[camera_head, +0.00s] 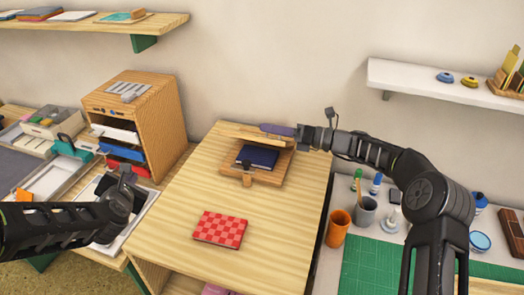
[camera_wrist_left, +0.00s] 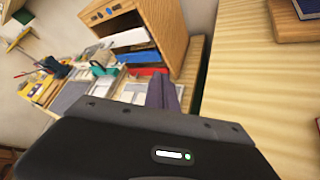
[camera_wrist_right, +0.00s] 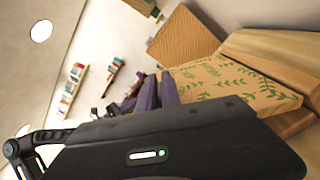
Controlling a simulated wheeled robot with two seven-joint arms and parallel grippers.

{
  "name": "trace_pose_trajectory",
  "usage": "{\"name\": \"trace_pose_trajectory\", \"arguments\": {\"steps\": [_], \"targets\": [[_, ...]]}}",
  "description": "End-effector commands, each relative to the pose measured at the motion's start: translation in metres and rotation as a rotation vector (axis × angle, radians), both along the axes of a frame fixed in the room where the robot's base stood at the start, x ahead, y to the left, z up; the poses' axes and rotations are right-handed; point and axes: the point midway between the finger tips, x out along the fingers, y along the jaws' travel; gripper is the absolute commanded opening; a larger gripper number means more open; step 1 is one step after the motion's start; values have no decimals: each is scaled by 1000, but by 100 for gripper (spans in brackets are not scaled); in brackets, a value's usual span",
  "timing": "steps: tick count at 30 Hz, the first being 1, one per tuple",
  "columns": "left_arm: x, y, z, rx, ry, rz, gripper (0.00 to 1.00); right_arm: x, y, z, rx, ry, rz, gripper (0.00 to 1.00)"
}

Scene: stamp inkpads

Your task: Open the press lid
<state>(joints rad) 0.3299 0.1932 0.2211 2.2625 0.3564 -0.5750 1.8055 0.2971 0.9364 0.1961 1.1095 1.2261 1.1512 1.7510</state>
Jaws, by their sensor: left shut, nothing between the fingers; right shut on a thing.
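The wooden press (camera_head: 250,178) stands at the back of the light wooden table, with a dark blue book (camera_head: 257,157) on its base. Its lid (camera_head: 240,132) is raised at the back. My right gripper (camera_head: 278,129) is at the lid's right end, shut on the lid. In the right wrist view its purple fingers (camera_wrist_right: 160,92) are beside a board with green leaves (camera_wrist_right: 235,82), which looks like the lid; the contact is partly hidden. My left gripper (camera_head: 126,176) is left of the table, away from the press. Its purple fingers (camera_wrist_left: 163,93) are shut and empty.
A red checkered book (camera_head: 220,230) lies on the table's front half, with clear wood around it. A wooden drawer cabinet (camera_head: 145,105) stands to the left. Orange (camera_head: 339,222) and grey (camera_head: 366,210) cups stand on the right, by a green mat (camera_head: 375,270). Shelves hang above.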

Motion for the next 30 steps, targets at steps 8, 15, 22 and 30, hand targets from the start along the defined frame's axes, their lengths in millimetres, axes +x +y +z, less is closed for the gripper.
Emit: {"name": "trace_pose_trajectory", "arguments": {"steps": [8,15,22,30], "targets": [[-19,-233,17,-463,-12,-212,0,0,0,-1,0,2,-1,0],[-47,-306,24,-628,27,-271,0,0,0,-1,0,2,-1,0],[-49,-310,24,-640,30,-273,0,0,0,-1,0,2,-1,0],[-45,-311,23,-639,29,-272,0,0,0,-1,0,2,-1,0]]}}
